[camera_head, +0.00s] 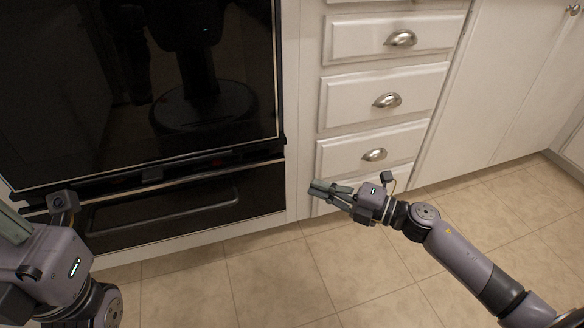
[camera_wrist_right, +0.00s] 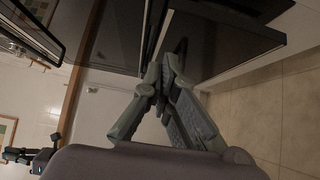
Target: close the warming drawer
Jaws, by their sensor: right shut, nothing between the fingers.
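The warming drawer (camera_head: 190,205) is the black drawer with a long bar handle under the oven, at the left of the head view. Its front seems to stand slightly out, with a pale edge along its top, but how far is hard to tell. In the right wrist view its dark front (camera_wrist_right: 225,40) shows close beyond the fingers. My right gripper (camera_head: 318,190) is shut and empty, just right of the drawer's right end, in front of the white cabinet. My left gripper (camera_head: 14,224) is at the left edge, partly cut off; its fingers are unclear.
The black oven door (camera_head: 150,90) is above the drawer and appears closed. White drawers (camera_head: 385,90) with cup handles stand to the right, all shut. The tiled floor (camera_head: 270,280) in front is clear.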

